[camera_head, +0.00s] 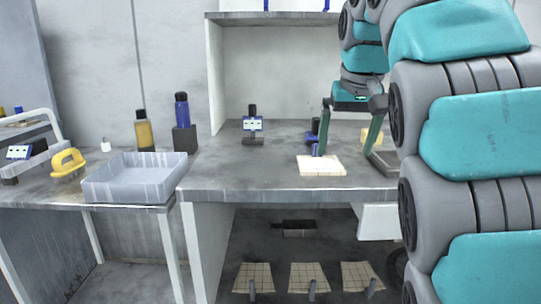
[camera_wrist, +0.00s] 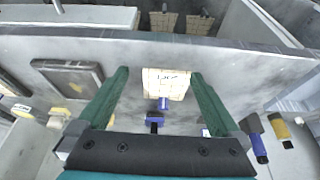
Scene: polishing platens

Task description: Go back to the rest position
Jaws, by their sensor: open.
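My gripper (camera_head: 345,153) is open above the grey counter (camera_head: 230,180), its two green fingers pointing down. In the wrist view my gripper (camera_wrist: 161,72) shows its fingers wide apart. A pale gridded platen (camera_head: 322,168) lies on the counter near the front edge. Nothing is seen held in the fingers. Whether the fingertips touch anything below cannot be told.
A small display stand (camera_head: 252,126) stands further back on the counter. More gridded platens (camera_head: 308,277) lie under the counter.

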